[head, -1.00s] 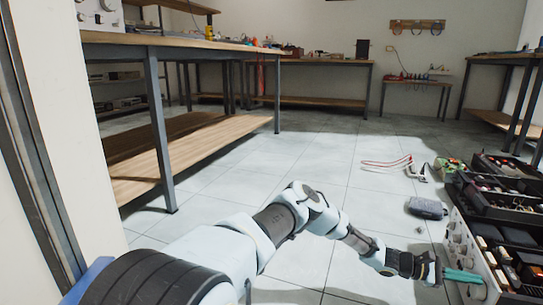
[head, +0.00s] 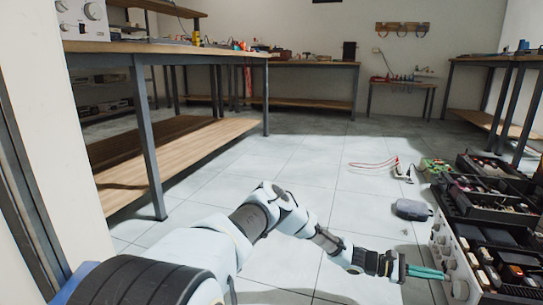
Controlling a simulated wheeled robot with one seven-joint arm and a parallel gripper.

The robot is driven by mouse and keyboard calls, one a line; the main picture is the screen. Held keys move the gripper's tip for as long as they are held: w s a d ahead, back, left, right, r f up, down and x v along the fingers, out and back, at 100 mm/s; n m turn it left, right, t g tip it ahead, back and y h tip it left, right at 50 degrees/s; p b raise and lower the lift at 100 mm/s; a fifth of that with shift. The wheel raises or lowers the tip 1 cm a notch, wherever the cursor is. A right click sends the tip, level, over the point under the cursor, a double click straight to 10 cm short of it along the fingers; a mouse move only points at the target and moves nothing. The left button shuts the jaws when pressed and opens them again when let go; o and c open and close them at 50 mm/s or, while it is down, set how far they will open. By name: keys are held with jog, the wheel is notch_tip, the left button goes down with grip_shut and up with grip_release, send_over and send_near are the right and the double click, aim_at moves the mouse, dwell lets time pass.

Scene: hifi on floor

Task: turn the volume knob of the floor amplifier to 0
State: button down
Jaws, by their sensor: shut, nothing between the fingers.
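The floor amplifier (head: 441,235) stands at the right edge of the head view, its pale front panel facing left and bearing several round light knobs. A knob (head: 460,290) shows low on the panel, just below my fingertips. My gripper (head: 443,275), with teal fingers, is shut and empty and points right at the panel. The fingertips overlap the panel in the picture; I cannot tell whether they touch a knob. The scale marks and the volume knob's setting are too small to read.
Dark open trays with small parts (head: 500,205) lie around the amplifier's top at the right. A blue-grey case (head: 412,209) and red-white leads (head: 375,165) lie on the floor. A workbench (head: 165,47) stands at left. The middle floor is clear.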

aim_at(461, 291)
jog(key=d+n+b, duration=0.1)
jog(key=n, duration=0.3)
jog(key=d+n+b, duration=0.1)
jog(key=d+n, duration=0.1)
jog(key=n, duration=0.2)
jog(key=s+d+n+b, duration=0.1)
jog(key=n, duration=0.3)
jog(key=shift+d+f, duration=0.25)
jog(key=shift+d, duration=0.05)
jog(key=shift+s+d+r, duration=0.1)
jog(key=shift+s+d, duration=0.1)
jog(key=shift+d, duration=0.45)
jog(key=shift+f+b, duration=0.45)
jog(key=shift+b, duration=0.05)
dwell(0.3)
jog(key=shift+w+d+f+b, duration=0.2)
jog(key=shift+w+b, duration=0.2)
jog(key=shift+b, duration=0.25)
jog(key=shift+w+d+f+b, duration=0.1)
jog(key=shift+w+f+b, duration=0.2)
jog(key=shift+b, duration=0.35)
jog(key=shift+w+d+f+b, duration=0.1)
jog(key=shift+w+f+b, duration=0.25)
jog(key=shift+b, duration=0.45)
